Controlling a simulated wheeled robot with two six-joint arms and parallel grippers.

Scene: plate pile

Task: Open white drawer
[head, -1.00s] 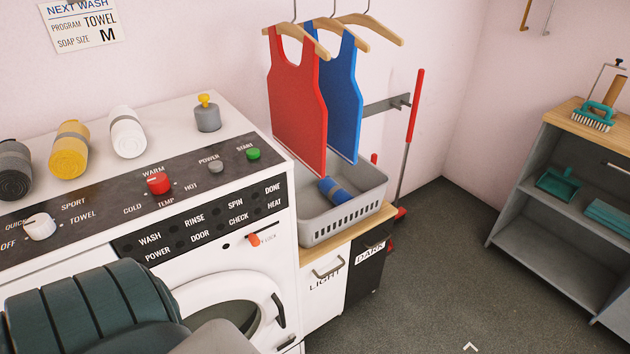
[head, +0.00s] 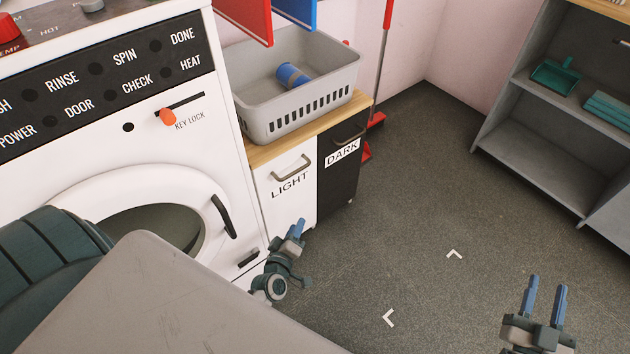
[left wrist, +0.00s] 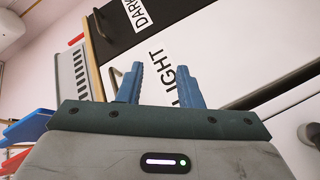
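The white drawer (head: 280,207) marked LIGHT has a grey bar handle (head: 292,171) near its top and looks shut. It stands between the washing machine and the black DARK front (head: 338,182). My left gripper (head: 298,229) is low at the drawer's bottom right in the head view, with empty air around its blue fingers. In the left wrist view its fingers (left wrist: 157,68) are apart and empty, with the white front (left wrist: 225,50) and LIGHT label behind them. My right gripper (head: 547,286) is open and empty over the floor at lower right.
The washing machine (head: 150,140) with its round door is directly left. A grey basket (head: 290,95) holding a rolled blue cloth (head: 292,75) stands on the wooden top. A grey shelf (head: 540,130) is at right. The floor between is clear.

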